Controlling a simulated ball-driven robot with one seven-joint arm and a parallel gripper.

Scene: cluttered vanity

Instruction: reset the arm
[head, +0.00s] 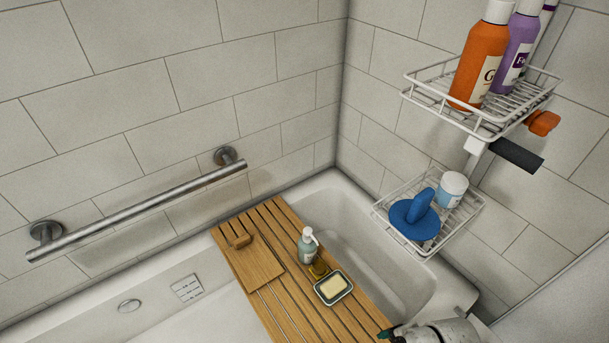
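A pale grey, rounded part with dark pieces at its left end shows at the bottom right edge of the head view. It looks like the end of my arm with my gripper (394,333), over the near right part of the wooden bath tray. Most of it is cut off by the picture's lower edge. I cannot make out both fingers, nor whether they are open or shut or hold anything.
The slatted wooden tray (270,312) spans the white bathtub (326,205) and bears a pump bottle (307,248) and soap dish (333,299). A wire caddy (436,101) with bottles hangs right. A grab bar (140,210) runs along the left wall.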

